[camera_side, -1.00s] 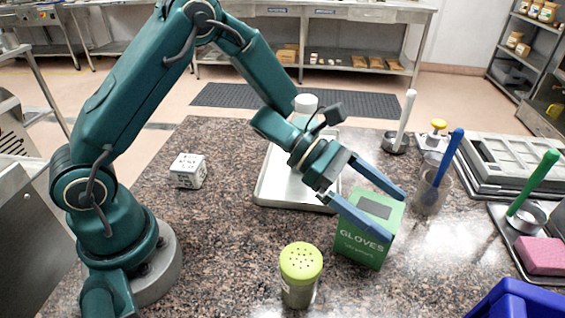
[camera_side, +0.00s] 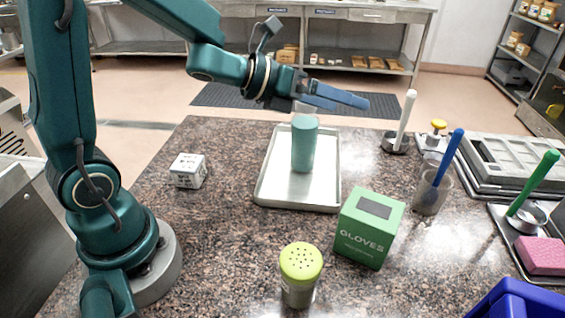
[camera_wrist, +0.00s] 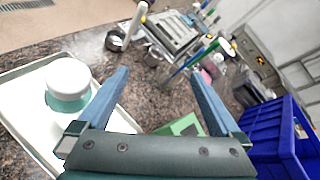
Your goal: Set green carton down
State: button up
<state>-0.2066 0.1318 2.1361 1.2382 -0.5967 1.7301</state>
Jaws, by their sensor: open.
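The green carton (camera_side: 368,232), a glove box with a dark slot on top, stands upright on the speckled counter, right of the tray and behind the lime-lidded shaker. In the wrist view part of its green top (camera_wrist: 182,126) shows low between the fingers, partly hidden by my gripper body. My gripper (camera_side: 345,97) is raised well above the counter, over the back of the tray, apart from the carton. Its blue fingers (camera_wrist: 163,75) are spread open with nothing between them.
The metal tray (camera_side: 267,187) holds a teal cup (camera_side: 303,150) with a white lid. The shaker (camera_side: 300,272) stands in front of the carton, a beaker (camera_side: 430,197) with a blue-handled tool to its right. A white labelled cube (camera_side: 188,171) is left; a blue crate (camera_side: 515,300) is front right.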

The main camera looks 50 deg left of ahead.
jog(key=s+a+r+n+y, duration=0.3)
jog(key=s+a+n+y, duration=0.35)
jog(key=n, duration=1.25)
jog(key=s+d+f+n+g, duration=0.2)
jog(key=s+n+g, duration=0.1)
jog(key=s+n, duration=0.4)
jog(key=s+d+f+n+g+h, duration=0.1)
jog(key=s+d+f+n+g, duration=0.2)
jog(key=s+n, duration=0.5)
jog(key=shift+d+n+g, duration=0.2)
jog(key=shift+n+g, duration=0.2)
